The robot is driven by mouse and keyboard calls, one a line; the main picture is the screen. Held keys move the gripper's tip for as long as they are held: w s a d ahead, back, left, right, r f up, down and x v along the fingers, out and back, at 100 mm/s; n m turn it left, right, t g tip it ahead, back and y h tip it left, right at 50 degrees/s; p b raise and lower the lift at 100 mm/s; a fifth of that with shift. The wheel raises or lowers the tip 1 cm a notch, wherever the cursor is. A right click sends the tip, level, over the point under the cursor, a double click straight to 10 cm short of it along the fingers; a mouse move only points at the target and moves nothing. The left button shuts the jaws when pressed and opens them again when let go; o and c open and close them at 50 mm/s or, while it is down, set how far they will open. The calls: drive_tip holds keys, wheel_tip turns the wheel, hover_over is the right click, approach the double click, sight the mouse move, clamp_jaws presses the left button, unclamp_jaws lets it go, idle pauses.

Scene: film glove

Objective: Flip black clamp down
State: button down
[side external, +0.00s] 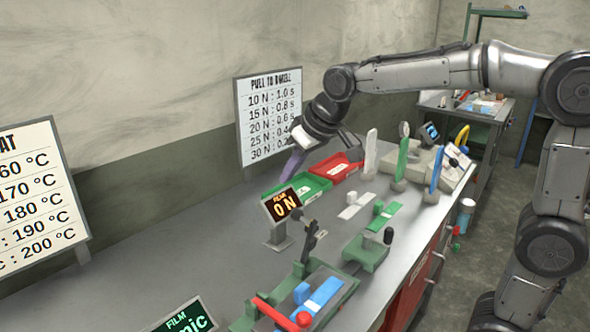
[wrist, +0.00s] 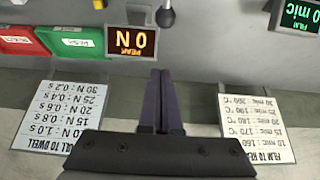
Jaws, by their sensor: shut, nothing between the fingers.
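In the side view a black clamp (side external: 309,238) stands upright at the back end of a green fixture (side external: 286,282) on the bench. My gripper (side external: 291,166) is up and back from it, near the wall, above the bench beside the green bin. Its dark purple fingers point down and are together, with nothing between them. They also show shut in the wrist view (wrist: 161,100). A dark rounded knob on a stem (wrist: 165,17) shows at the top of the wrist view; I cannot tell whether it is part of the clamp.
An "0 N" display (side external: 282,205) stands between my gripper and the clamp. A green bin (side external: 304,187) and a red bin (side external: 338,168) lie behind. A red handle (side external: 276,314) and blue block (side external: 301,293) are on the fixture. A green jig (side external: 366,252) stands right.

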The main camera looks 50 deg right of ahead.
sight(293, 209)
drive_tip(key=shift+s+f, duration=0.15)
drive_tip(key=shift+f, duration=1.45)
drive_tip(key=shift+s+f, duration=0.15)
drive_tip(key=shift+f, duration=1.4)
drive_tip(key=shift+s, duration=0.15)
